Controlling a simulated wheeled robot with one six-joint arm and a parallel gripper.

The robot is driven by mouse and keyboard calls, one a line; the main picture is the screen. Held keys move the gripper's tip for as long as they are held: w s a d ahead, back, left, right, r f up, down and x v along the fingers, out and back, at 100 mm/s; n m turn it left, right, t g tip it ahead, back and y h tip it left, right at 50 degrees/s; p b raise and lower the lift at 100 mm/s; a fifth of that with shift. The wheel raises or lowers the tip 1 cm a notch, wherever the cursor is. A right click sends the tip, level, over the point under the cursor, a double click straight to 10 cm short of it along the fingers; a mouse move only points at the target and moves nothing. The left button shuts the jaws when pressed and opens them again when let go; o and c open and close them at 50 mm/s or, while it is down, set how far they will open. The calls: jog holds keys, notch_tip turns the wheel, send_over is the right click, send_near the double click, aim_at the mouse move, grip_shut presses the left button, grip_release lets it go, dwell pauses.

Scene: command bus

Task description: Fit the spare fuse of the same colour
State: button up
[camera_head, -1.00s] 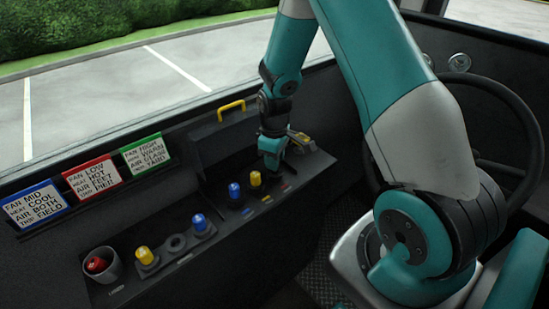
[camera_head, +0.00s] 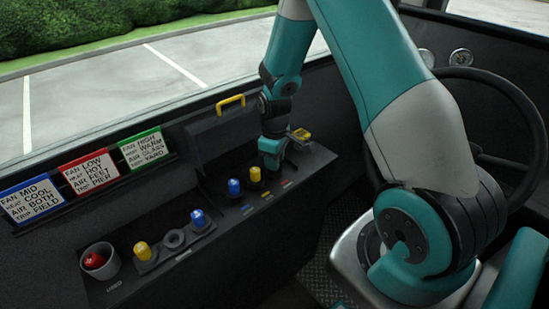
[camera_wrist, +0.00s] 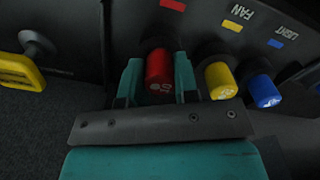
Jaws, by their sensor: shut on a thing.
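My gripper (camera_wrist: 158,85) is shut on a red fuse (camera_wrist: 159,72), with one finger on each side of it. The fuse stands at the end of a row, beside a yellow fuse (camera_wrist: 221,80) and a blue fuse (camera_wrist: 263,91). In the head view my gripper (camera_head: 271,160) hides the red fuse; the yellow fuse (camera_head: 255,175) and blue fuse (camera_head: 233,187) stand to its left. On the lower left panel an empty round socket (camera_head: 173,239) lies between another yellow fuse (camera_head: 142,250) and another blue fuse (camera_head: 198,218). A red fuse (camera_head: 94,260) lies in a grey cup (camera_head: 112,268).
An open dark lid with a yellow handle (camera_head: 230,103) stands behind the fuse row. Three cards with blue (camera_head: 31,199), red (camera_head: 88,171) and green (camera_head: 141,148) frames stand on the left. A steering wheel (camera_head: 530,112) is at right.

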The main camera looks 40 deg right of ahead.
jog(key=shift+f, duration=0.25)
jog(key=o, duration=1)
